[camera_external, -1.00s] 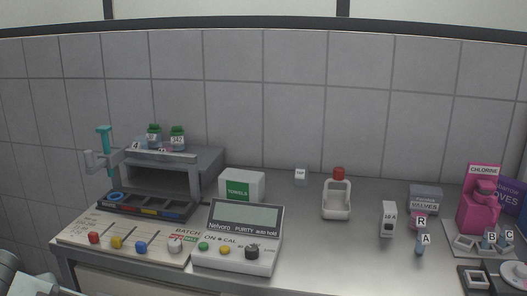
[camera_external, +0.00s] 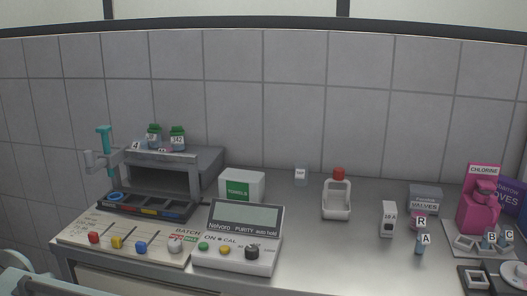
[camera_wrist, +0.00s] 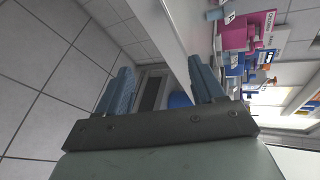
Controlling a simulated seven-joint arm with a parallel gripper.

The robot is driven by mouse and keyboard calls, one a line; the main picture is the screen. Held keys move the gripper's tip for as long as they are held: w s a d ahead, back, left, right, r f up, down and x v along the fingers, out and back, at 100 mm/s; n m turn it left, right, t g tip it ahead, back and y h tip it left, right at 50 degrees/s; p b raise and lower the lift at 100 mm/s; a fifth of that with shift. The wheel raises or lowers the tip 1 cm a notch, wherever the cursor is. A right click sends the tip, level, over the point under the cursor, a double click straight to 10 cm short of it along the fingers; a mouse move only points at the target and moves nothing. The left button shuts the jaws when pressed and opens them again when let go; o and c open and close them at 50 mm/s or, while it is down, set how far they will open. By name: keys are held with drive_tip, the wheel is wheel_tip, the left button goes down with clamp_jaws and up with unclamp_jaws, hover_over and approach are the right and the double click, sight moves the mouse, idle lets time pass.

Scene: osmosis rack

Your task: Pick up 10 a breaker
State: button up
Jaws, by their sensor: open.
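A small upright white block with dark marks that look like "10" (camera_external: 388,219) stands on the grey counter, right of centre in the external view; it appears to be the 10 A breaker. I cannot make it out in the wrist view. My gripper (camera_wrist: 160,84) shows in the wrist view with two blue fingers spread wide and nothing between them. It points past the counter edge toward the floor, away from the block. In the external view only a piece of my arm shows at the bottom left corner.
A white bottle holder with a red cap (camera_external: 337,197) stands left of the block. A grey valves box (camera_external: 425,200) and small bottle A (camera_external: 420,246) stand to its right. The purity meter (camera_external: 238,240) is at front left. Counter between meter and block is clear.

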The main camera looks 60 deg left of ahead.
drive_tip(key=w+d+r+m+t+h, duration=0.1)
drive_tip(key=w+d+r+m+t, duration=0.15)
drive_tip(key=w+r, duration=0.4)
drive_tip(key=w+d+r+m+t, duration=0.1)
drive_tip(key=w+d+r+t, duration=0.25)
drive_tip(key=r, duration=0.55)
drive_tip(key=m+g+y, duration=0.5)
drive_tip(key=m+y, duration=0.3)
drive_tip(key=m, duration=0.1)
approach(386, 212)
drive_tip(key=shift+s+d+n, duration=0.2)
drive_tip(key=shift+d+n, duration=0.05)
drive_tip(key=shift+d, duration=0.45)
drive_tip(key=shift+w+a+f, duration=0.15)
drive_tip(key=shift+w+a, duration=0.15)
drive_tip(key=shift+a, duration=0.3)
drive_tip(key=x, duration=1.3)
drive_tip(key=shift+s+a+f, duration=0.1)
drive_tip(key=c, duration=1.1)
